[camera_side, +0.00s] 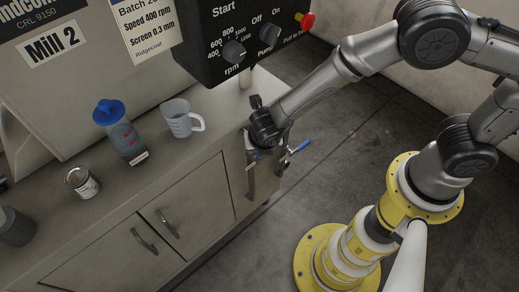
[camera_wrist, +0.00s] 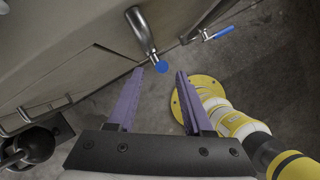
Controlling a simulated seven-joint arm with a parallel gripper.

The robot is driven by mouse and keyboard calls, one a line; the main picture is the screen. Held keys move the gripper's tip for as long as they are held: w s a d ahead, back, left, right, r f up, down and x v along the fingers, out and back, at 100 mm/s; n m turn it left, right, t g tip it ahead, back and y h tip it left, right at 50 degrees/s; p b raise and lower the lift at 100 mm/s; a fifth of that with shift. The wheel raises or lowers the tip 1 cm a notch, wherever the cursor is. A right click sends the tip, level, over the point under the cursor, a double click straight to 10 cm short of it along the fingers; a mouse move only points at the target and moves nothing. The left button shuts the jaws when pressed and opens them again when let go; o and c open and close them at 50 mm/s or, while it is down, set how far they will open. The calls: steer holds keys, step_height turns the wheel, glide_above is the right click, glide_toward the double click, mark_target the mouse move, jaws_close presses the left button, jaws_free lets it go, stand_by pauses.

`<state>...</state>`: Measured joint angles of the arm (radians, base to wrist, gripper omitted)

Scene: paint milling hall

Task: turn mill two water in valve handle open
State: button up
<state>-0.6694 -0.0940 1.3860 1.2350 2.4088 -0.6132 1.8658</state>
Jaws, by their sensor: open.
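Two valve handles show in the wrist view: a metal one with a blue end (camera_wrist: 160,67), seen nearly end-on, and a slim blue lever (camera_wrist: 222,32) farther right. A blue lever (camera_side: 301,146) also shows in the side view, right of my gripper (camera_side: 266,178) at the cabinet's end. I cannot tell which is the water in valve; no valve label is readable. In the wrist view my gripper (camera_wrist: 160,76) is open, with the blue end appearing between its purple fingertips. I see no contact, and the depth between them is unclear. Mill 2 (camera_side: 55,45) stands at the upper left.
A blue-capped bottle (camera_side: 122,135), a clear jug (camera_side: 179,120) and a small tin (camera_side: 81,183) stand on the cabinet top (camera_side: 165,165). The black control box (camera_side: 230,40) overhangs behind. Open floor (camera_side: 330,120) lies right of the cabinet.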

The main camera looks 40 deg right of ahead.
steer(key=v, duration=0.9)
